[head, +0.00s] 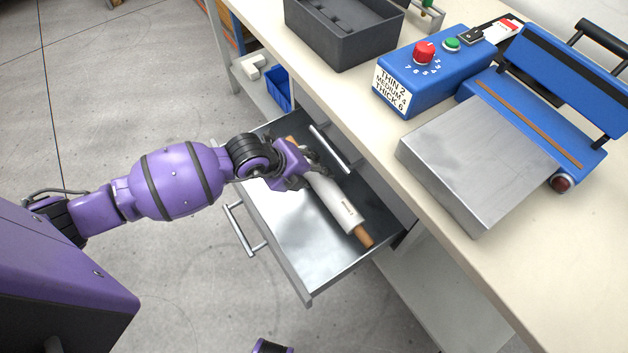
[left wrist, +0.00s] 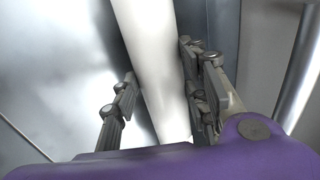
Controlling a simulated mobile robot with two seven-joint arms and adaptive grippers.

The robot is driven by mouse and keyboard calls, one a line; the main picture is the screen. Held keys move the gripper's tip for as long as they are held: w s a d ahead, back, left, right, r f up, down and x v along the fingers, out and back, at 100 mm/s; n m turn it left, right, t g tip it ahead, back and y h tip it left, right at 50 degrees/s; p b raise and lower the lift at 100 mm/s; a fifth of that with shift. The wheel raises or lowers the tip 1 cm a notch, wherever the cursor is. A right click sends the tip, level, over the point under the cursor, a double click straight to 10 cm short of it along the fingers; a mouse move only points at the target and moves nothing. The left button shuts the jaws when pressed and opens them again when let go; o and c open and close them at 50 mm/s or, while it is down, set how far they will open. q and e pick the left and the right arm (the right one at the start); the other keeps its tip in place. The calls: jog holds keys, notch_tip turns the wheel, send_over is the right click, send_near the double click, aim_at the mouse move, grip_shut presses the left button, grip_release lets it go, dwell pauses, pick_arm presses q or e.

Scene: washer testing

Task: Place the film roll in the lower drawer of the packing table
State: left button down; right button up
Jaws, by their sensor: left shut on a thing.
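The film roll (head: 338,205) is a white cylinder with brown core ends. It lies diagonally over or in the open metal drawer (head: 290,240) of the packing table (head: 450,250); I cannot tell whether it touches the drawer floor. My left gripper (head: 308,172) is shut on the film roll near its far end and hides part of it. In the left wrist view the white roll (left wrist: 160,60) runs between the two fingers (left wrist: 160,105). My right gripper does not show clearly; only a small purple part of me is at the bottom edge of the head view.
A blue sealer (head: 540,90) with a metal plate and a blue control box (head: 425,70) stand on the tabletop. A dark grey bin (head: 345,30) is at the back. A blue bin (head: 279,90) sits on a lower shelf beyond the drawer. The floor left of the drawer is clear.

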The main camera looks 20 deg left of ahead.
pick_arm(q)
jog(key=f, duration=0.3)
jog(key=shift+w+d+f+b, duration=0.1)
jog(key=shift+d+f+b, duration=0.2)
jog(key=shift+d, duration=0.05)
jog(key=c, duration=1.3)
grip_release()
jog(key=p+v, duration=0.2)
jog(key=v, duration=1)
